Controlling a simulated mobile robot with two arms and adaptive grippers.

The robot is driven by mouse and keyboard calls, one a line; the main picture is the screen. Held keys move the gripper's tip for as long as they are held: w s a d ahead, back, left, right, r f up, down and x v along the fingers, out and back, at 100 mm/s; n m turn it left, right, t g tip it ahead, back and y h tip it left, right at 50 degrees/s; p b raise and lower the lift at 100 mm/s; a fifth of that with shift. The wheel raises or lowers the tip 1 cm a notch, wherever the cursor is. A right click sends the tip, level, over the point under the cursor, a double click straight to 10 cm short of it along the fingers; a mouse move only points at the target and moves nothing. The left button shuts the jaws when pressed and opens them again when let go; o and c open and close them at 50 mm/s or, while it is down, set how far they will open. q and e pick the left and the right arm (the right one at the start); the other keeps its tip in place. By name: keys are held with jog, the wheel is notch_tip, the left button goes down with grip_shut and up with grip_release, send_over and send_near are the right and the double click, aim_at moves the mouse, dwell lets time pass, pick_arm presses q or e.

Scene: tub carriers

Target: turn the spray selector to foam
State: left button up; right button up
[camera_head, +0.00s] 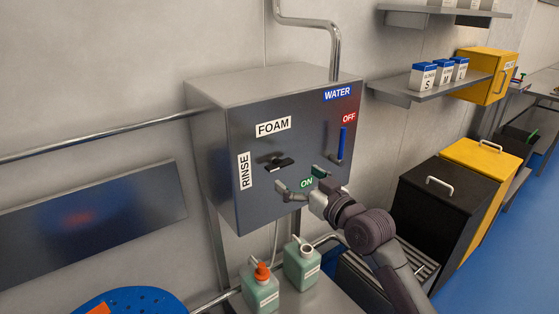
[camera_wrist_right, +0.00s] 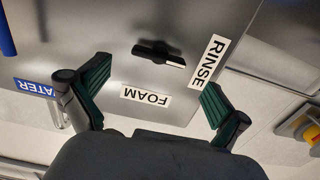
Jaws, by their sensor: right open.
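The spray selector (camera_head: 279,163) is a black bar knob on the front of a grey metal box (camera_head: 240,96). It also shows in the right wrist view (camera_wrist_right: 155,50), where its pale-marked end points toward the RINSE label (camera_wrist_right: 209,61). The FOAM label (camera_head: 273,126) is above the knob in the head view, and RINSE (camera_head: 244,170) is left of it. My right gripper (camera_head: 300,181) is open and empty in front of the box, below and right of the knob. In the wrist view its green-padded fingers (camera_wrist_right: 153,80) are wide apart, with the knob beyond them. My left gripper is out of view.
Two green bottles (camera_head: 302,264) stand below the box. A pipe (camera_head: 335,45) rises from the box top. Black and yellow bins stand right.

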aim_at(283, 167)
jog(key=p+x, duration=0.1)
jog(key=x, duration=0.6)
jog(key=shift+w+a, duration=0.1)
jog(key=shift+w, duration=0.05)
jog(key=c, duration=1)
jog(key=shift+c, duration=0.2)
